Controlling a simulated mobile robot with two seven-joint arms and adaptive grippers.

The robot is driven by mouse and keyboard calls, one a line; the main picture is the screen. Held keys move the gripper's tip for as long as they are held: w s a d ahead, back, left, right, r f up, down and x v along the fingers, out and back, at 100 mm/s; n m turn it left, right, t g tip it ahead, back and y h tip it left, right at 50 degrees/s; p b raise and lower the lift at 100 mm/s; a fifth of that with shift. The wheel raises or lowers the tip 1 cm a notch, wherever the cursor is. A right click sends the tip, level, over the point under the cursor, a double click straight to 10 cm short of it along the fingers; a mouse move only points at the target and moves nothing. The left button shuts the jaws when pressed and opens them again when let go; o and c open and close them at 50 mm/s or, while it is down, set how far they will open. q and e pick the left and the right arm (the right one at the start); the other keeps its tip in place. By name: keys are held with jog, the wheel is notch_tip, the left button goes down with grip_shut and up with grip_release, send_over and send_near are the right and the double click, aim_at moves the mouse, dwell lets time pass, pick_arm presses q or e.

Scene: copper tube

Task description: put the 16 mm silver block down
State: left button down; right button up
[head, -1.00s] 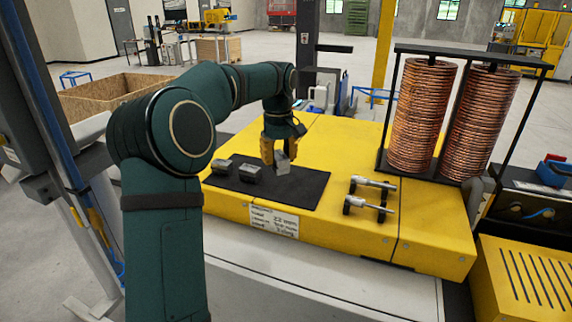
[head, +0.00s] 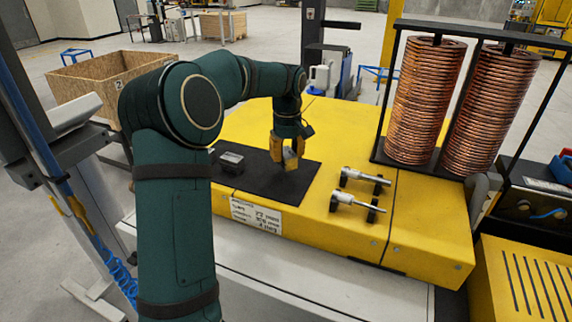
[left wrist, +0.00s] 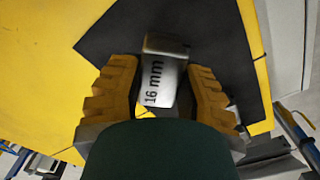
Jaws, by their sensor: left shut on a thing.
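My left gripper (head: 287,158) is shut on the silver block marked 16 mm, which shows between the yellow fingers in the left wrist view (left wrist: 160,78). In the head view the fingers mostly hide the block. Gripper and block are over the right part of the dark mat (head: 262,184). I cannot tell whether the block touches the mat. Another grey block (head: 231,161) sits on the mat to the left of the gripper. My right gripper is out of view.
The mat lies on a yellow bench (head: 340,225) with a printed label (head: 256,216) in front. Two silver cylindrical pieces on black supports (head: 357,205) stand right of the mat. Copper coils (head: 425,100) in a black frame stand behind them. A wooden crate (head: 85,98) is at the left.

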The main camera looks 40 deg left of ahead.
aim_at(287, 164)
pick_arm(q)
jog(key=shift+f, duration=1.75)
jog(key=shift+f, duration=0.1)
jog(key=c, duration=0.7)
grip_release()
jog(key=shift+f, duration=0.1)
notch_tip(287, 164, up, 12)
jog(key=shift+r+p, duration=0.2)
jog(key=shift+p, duration=0.2)
jog(key=shift+f, duration=0.1)
